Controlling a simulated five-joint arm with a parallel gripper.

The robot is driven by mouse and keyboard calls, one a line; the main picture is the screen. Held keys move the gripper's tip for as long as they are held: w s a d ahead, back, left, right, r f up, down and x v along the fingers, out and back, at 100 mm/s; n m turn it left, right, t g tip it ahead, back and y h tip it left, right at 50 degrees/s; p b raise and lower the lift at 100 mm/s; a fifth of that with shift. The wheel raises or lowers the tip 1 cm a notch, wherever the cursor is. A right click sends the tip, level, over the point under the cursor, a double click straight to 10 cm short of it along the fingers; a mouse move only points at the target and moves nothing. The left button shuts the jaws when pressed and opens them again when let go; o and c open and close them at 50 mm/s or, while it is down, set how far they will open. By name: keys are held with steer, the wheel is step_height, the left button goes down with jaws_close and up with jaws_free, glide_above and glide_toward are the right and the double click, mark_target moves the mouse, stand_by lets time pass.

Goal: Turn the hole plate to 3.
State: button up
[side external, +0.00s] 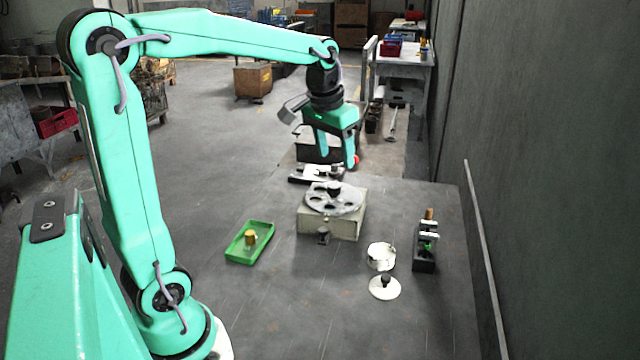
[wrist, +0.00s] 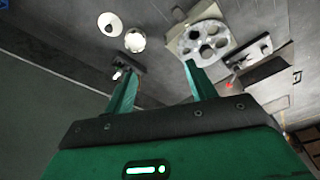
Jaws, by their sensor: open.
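I cannot read any number on the plate.
A green tray (side external: 239,255) with a brass piece (side external: 250,238) is at left. A white cup (side external: 381,256), a white lid (side external: 384,287) and a dark rack (side external: 424,262) stand at right. A flat fixture (side external: 305,176) lies behind the plate. The front table is clear.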

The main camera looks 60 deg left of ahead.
steer(key=w+a+f+n+g, duration=0.1)
steer(key=w+a+f, duration=0.3)
steer(key=w+a, duration=0.25)
steer(key=n+g, duration=0.1)
steer(key=g, duration=0.1)
glide_above(334, 185)
steer(key=shift+h, duration=0.3)
step_height(334, 185, down, 6)
steer(key=shift+r, duration=0.1)
steer(key=shift+f, duration=3.9)
steer(key=shift+c, duration=0.3)
jaws_close()
